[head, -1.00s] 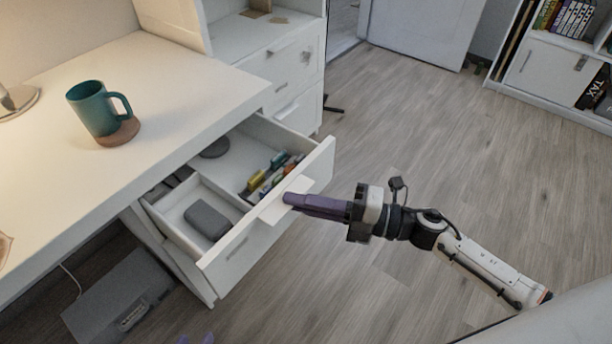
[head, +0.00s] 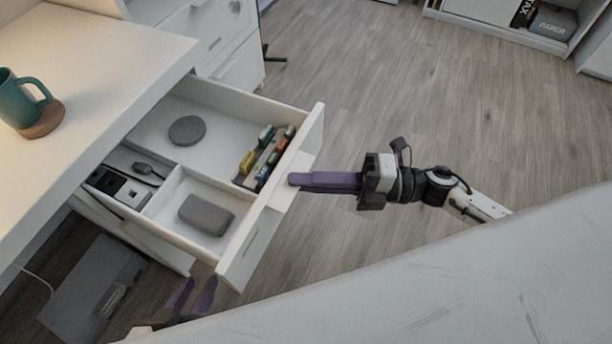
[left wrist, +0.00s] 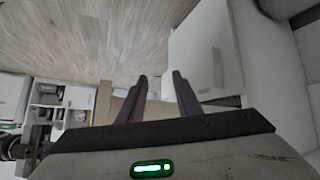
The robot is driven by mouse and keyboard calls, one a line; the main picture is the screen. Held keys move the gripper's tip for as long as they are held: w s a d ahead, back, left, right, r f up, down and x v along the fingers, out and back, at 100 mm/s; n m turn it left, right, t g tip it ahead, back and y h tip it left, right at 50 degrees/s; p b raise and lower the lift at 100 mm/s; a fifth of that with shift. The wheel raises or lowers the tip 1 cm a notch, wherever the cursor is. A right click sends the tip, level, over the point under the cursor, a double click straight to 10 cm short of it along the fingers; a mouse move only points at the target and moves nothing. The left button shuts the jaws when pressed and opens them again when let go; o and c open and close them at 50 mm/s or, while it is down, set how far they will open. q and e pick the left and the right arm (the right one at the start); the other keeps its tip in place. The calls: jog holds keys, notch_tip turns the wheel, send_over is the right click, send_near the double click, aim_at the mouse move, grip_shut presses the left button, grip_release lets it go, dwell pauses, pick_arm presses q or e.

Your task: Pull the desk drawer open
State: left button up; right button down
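The white desk drawer (head: 270,218) is pulled well out from under the desk top, its inside showing. Its pale handle (head: 292,180) juts from the front panel. My right gripper (head: 296,181) reaches in from the right, its purple fingers close together at the handle. They look shut on it, though the fingertips are partly hidden against it. My left gripper (head: 200,284) is low at the left, below the drawer's near front corner and apart from it. Its fingers stand apart and empty in the left wrist view (left wrist: 160,88).
The drawer holds a grey case (head: 206,215), a dark round disc (head: 187,130) and several coloured markers (head: 262,155). A teal mug (head: 18,102) stands on a coaster on the desk (head: 110,60). A grey box (head: 95,285) lies on the floor. Floor beyond the drawer is clear.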

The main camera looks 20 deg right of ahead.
jog(key=c, duration=2.3)
grip_release()
jog(key=shift+o, duration=0.2)
jog(key=v, duration=1)
jog(key=shift+d, duration=0.2)
jog(key=shift+s, duration=0.1)
